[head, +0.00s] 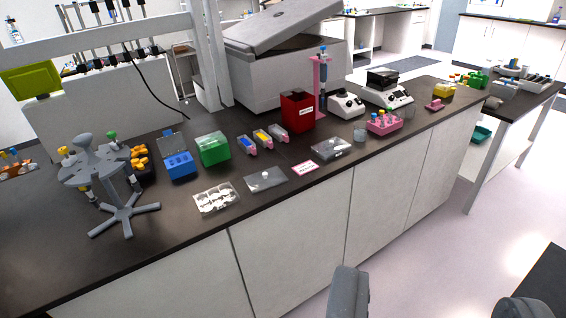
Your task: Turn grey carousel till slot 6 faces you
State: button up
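The grey carousel (92,168) stands upright on the dark bench top at the left of the head view. It has a round top plate, a central knob and a foot with several spread legs. Pipettes with yellow and green tops hang around its plate. Slot numbers are too small to read, so I cannot tell which slot faces me. My gripper (438,287) is at the bottom right, in front of the bench and far from the carousel. Its two fingers are wide apart with nothing between them.
Close right of the carousel are a dark box with orange items (143,172), a blue rack (180,166) and a green box (212,149). A white tray (216,198) lies near the bench's front edge. The bench top before the carousel is clear. A large grey machine (270,75) stands behind.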

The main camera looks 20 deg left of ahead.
aim_at(104, 164)
jog(key=u, duration=0.7)
jog(key=i, duration=1.05)
jog(key=u, duration=0.75)
jog(key=i, duration=0.7)
jog(key=u, duration=0.2)
